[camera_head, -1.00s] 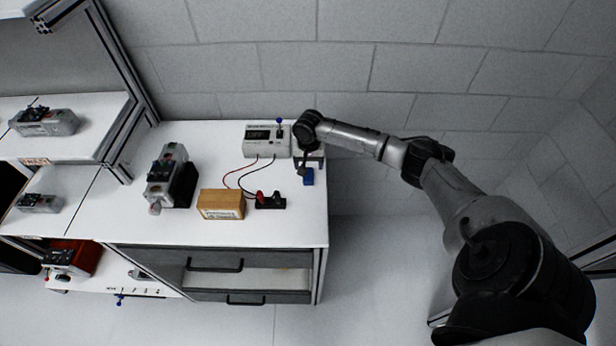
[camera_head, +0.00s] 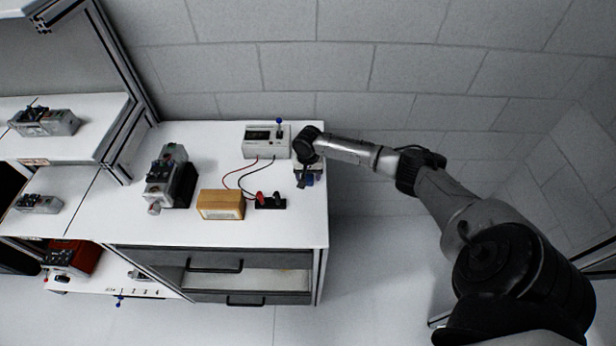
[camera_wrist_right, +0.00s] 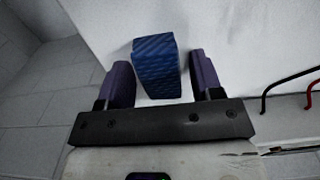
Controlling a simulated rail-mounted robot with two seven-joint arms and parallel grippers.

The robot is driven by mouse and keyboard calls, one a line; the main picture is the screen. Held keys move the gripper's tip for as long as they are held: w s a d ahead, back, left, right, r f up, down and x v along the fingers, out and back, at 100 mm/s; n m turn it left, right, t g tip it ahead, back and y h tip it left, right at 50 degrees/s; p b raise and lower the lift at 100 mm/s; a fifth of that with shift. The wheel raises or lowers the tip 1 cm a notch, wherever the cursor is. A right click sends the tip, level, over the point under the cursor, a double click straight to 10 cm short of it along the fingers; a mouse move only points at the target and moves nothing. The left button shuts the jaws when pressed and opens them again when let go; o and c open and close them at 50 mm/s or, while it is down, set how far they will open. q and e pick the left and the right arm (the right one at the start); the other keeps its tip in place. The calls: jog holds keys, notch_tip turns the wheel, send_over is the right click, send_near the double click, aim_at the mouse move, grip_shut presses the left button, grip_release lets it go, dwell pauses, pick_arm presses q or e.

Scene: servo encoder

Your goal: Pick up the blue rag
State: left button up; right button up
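The blue rag (camera_wrist_right: 157,66) is a small dark-blue patterned block on the white tabletop near its right edge. In the right wrist view it stands between the two spread fingers of my right gripper (camera_wrist_right: 160,82), with a gap on each side. In the head view the rag (camera_head: 309,181) is mostly hidden under my right gripper (camera_head: 306,180), and only a bit of blue shows. My right gripper is open and points down at it. My left gripper is not in view.
A white meter box (camera_head: 267,141) stands just left of my right wrist, with red and black leads running to a black terminal block (camera_head: 270,201). A wooden box (camera_head: 221,204) and a grey device (camera_head: 171,178) stand further left. The table's right edge is close to the rag.

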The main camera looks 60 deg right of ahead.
jog(key=c, duration=0.9)
jog(key=shift+o, duration=0.2)
jog(key=shift+r, duration=0.15)
